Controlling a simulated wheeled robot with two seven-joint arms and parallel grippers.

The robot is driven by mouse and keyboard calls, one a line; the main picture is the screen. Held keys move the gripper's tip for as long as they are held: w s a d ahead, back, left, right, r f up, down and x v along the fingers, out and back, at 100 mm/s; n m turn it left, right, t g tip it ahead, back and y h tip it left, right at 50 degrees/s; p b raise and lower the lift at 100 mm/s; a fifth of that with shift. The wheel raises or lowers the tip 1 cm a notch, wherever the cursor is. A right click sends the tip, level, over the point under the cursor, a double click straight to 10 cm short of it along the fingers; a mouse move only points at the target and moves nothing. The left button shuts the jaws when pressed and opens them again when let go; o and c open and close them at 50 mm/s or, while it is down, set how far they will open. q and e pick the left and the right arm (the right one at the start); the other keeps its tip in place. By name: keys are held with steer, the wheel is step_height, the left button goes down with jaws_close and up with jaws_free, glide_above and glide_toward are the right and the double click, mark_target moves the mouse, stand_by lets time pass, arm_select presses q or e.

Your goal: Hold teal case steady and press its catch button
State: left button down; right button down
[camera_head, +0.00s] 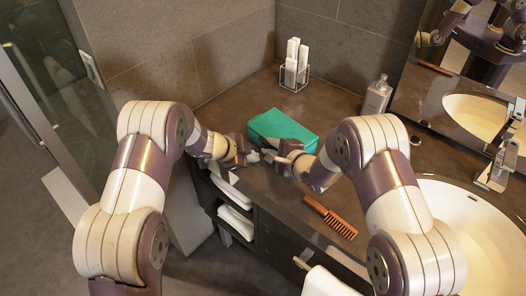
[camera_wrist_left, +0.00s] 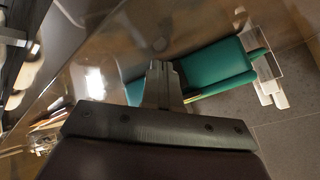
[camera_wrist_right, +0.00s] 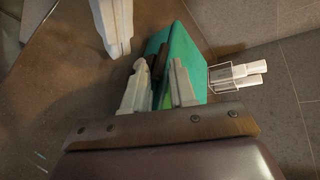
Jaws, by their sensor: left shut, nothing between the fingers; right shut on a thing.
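The teal case (camera_head: 284,127) lies closed on the dark counter near the wall; it also shows in the left wrist view (camera_wrist_left: 218,66) and the right wrist view (camera_wrist_right: 186,58). My right gripper (camera_wrist_right: 158,85) is shut on the case's near side, with a green part between its fingers. My left gripper (camera_wrist_left: 163,72) is shut and empty, its fingertips close to the case's front. The left fingers also show at the top of the right wrist view. The catch button cannot be made out; the grippers cover part of the case's front. Whether the left fingertips touch the case is unclear.
A wire holder with white rolled items (camera_head: 293,68) stands behind the case. A soap bottle (camera_head: 377,95) stands to the right, near the mirror. An orange comb (camera_head: 331,217) lies near the front edge, left of the white basin (camera_head: 470,235). Folded towels (camera_head: 236,221) sit below.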

mark_target(239, 173)
arm_select(q)
steer(key=shift+f, duration=0.1)
stand_by(0.6)
steer(key=shift+w+d, duration=0.25)
steer(key=shift+w, duration=0.2)
steer(key=shift+w+d, duration=0.25)
stand_by(0.6)
steer(key=shift+s+a, duration=0.5)
steer(key=shift+s, duration=0.05)
steer(key=shift+s+a+f, duration=0.1)
steer(key=shift+s+a, duration=1.65)
steer(key=shift+s, duration=0.1)
stand_by(1.7)
